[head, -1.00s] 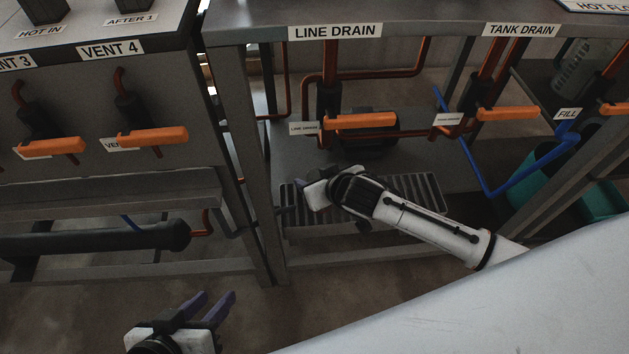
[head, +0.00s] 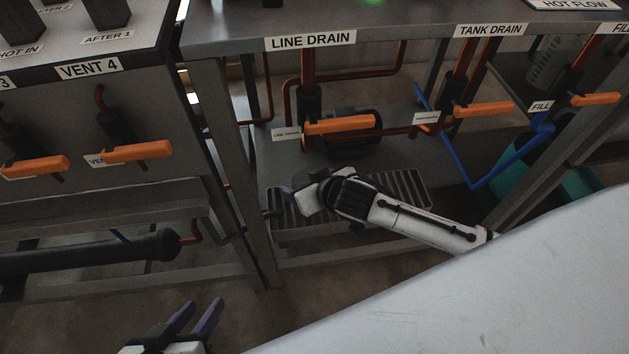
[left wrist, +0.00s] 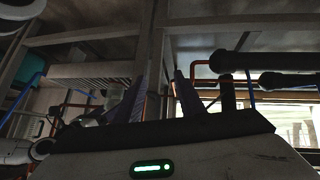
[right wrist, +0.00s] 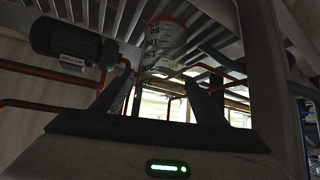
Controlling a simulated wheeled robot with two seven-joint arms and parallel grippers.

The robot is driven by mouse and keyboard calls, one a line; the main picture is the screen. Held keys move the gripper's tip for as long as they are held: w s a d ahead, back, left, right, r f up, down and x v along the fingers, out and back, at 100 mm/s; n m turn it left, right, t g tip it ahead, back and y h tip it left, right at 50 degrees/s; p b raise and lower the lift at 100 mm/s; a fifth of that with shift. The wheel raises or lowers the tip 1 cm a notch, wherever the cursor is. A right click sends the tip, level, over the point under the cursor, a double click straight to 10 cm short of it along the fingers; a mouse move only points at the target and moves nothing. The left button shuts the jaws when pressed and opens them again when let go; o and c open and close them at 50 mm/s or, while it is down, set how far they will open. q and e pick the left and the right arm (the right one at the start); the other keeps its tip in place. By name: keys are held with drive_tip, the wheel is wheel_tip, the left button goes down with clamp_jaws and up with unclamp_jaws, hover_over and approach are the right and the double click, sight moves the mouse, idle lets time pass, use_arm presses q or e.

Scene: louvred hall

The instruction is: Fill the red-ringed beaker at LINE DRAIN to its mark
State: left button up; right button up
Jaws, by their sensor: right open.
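The beaker (right wrist: 165,45), clear with a red ring and dark marks, shows in the right wrist view beyond and between my right fingertips, close to the slatted rack; it does not look gripped. I cannot tell its liquid level. I cannot make the beaker out in the head view. My right gripper (head: 287,191) is open over the left part of the slatted rack (head: 400,188), below the LINE DRAIN sign (head: 310,40). The LINE DRAIN valve's orange handle (head: 340,124) lies sideways above it. My left gripper (head: 197,316) is open and empty, low in the head view.
The TANK DRAIN handle (head: 483,109) and FILL handle (head: 595,99) are to the right, with a blue pipe (head: 458,158) and teal bin (head: 580,185). A dark motor (head: 345,130) sits behind the rack. A frame post (head: 232,165) stands left of the rack. VENT 4's handle (head: 138,152) is further left.

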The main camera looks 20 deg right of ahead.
drive_tip(key=p+v, duration=0.3)
drive_tip(key=v, duration=0.6)
use_arm(q)
drive_tip(key=a+r, duration=0.1)
drive_tip(key=s+a+r+n+t, duration=0.1)
drive_tip(key=shift+r+t+y, duration=0.3)
drive_tip(key=shift+r, duration=0.05)
use_arm(e)
drive_tip(key=s+a+y, duration=0.1)
drive_tip(key=s+a, duration=0.1)
drive_tip(key=s, duration=0.5)
drive_tip(key=s+a+f+y, duration=0.1)
drive_tip(key=s+a, duration=0.1)
drive_tip(key=s, duration=0.5)
drive_tip(key=shift+s, duration=0.4)
